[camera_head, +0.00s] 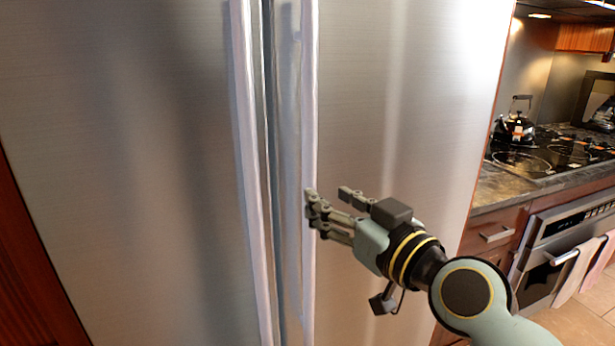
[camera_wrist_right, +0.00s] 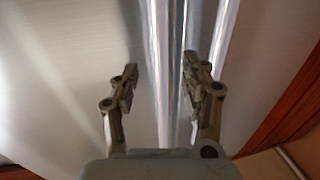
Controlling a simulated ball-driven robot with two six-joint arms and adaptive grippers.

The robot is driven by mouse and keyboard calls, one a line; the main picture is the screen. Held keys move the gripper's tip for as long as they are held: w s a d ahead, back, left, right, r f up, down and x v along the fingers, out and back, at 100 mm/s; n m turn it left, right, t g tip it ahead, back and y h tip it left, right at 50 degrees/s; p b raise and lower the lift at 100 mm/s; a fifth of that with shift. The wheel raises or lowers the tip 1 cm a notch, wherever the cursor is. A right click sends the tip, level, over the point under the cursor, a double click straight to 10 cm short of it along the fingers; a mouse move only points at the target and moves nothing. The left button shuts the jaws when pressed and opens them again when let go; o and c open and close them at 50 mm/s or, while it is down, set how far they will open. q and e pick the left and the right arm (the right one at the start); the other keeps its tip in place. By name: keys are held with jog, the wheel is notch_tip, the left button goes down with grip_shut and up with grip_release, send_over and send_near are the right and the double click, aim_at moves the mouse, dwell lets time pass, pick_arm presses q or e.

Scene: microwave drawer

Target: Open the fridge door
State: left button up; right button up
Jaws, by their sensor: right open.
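The fridge is a tall brushed-steel unit with a left door (camera_head: 130,150) and a right door (camera_head: 400,90), both shut. A long vertical left handle (camera_head: 243,110) and right handle (camera_head: 309,100) flank the narrow dark seam. My right gripper (camera_head: 327,195) is open in front of the right door, its fingers pointing left at the right handle. One finger overlaps this handle in the head view; I cannot tell whether it touches. In the right wrist view, bright vertical handle bars (camera_wrist_right: 163,40) show between the spread fingers (camera_wrist_right: 160,72). My left gripper is not in view.
To the right is a stove top (camera_head: 550,153) with a kettle (camera_head: 514,127), above a wooden drawer (camera_head: 490,236) and an oven (camera_head: 560,235) with hanging towels (camera_head: 580,265). Dark red wood (camera_head: 35,280) edges the fridge at the left. Tiled floor shows at lower right.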

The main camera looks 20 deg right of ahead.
aim_at(313, 187)
jog(key=p+x, duration=0.1)
jog(key=x, duration=0.4)
jog(key=shift+w+a+r, duration=0.1)
jog(key=shift+w, duration=0.3)
jog(key=shift+w+a, duration=0.15)
jog(key=shift+w, duration=0.35)
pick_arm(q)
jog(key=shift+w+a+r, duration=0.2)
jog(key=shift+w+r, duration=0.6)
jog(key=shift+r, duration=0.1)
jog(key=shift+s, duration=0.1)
pick_arm(e)
jog(key=shift+c, duration=0.2)
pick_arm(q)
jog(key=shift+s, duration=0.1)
pick_arm(e)
grip_shut()
